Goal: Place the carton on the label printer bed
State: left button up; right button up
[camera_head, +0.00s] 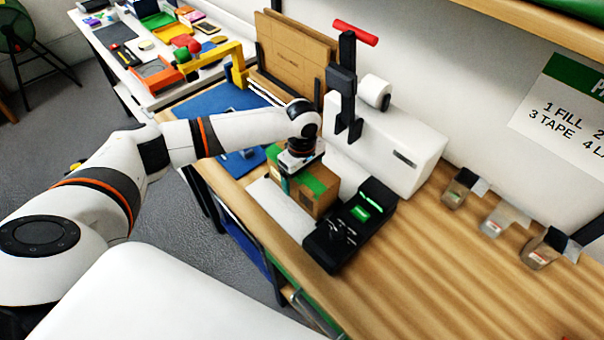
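The carton (318,187) is a brown box with green tape on its top and side. It is at the middle of the bench, between the white flat bed (278,207) and the white machine (400,150). I cannot tell whether its underside touches the bed. A black printer unit with a small green display (362,213) stands just right of the carton. My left gripper (287,180) is right over the carton, with one dark finger against its near left side. The other finger is hidden, so its grip is unclear. My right gripper is not in view.
A blue mat (222,103) lies left. Several small clear bins (495,222) line the right back. The wooden bench (450,280) is clear at front right.

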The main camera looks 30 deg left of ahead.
pick_arm(q)
jog(key=shift+r, duration=0.1)
notch_tip(320, 180, up, 12)
jog(key=shift+r+b, duration=0.1)
jog(key=shift+b, duration=1)
dwell(0.7)
dwell(1.1)
